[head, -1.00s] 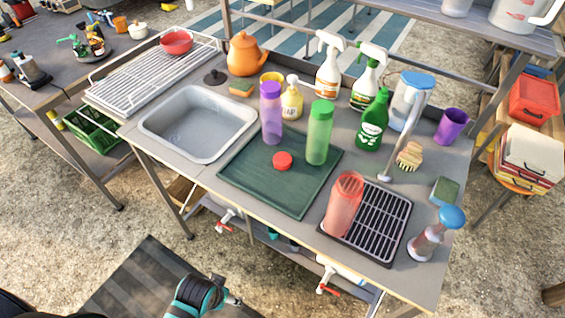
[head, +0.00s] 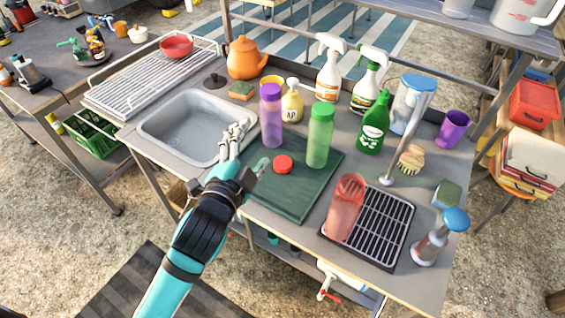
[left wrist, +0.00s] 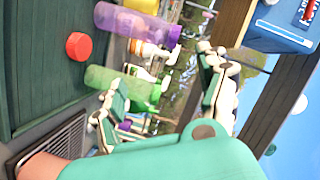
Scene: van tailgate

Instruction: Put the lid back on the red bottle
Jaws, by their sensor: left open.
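The red bottle (head: 345,208) is translucent, has no lid on it, and stands on the black drain rack, leaning slightly in the picture. The red lid (head: 283,165) lies on the dark green mat (head: 290,203); it also shows in the left wrist view (left wrist: 78,46). My left gripper (head: 245,150) is open and empty above the mat's left edge and the sink's right rim, to the left of the lid and apart from it. In the left wrist view its spread fingers (left wrist: 160,95) show with nothing between them. My right gripper is in neither view.
A purple bottle (head: 271,115) and a green bottle (head: 319,136) stand on the mat's back part, close to the lid. The sink (head: 150,127) is at left. Soap and spray bottles line the back. The mat's front is clear.

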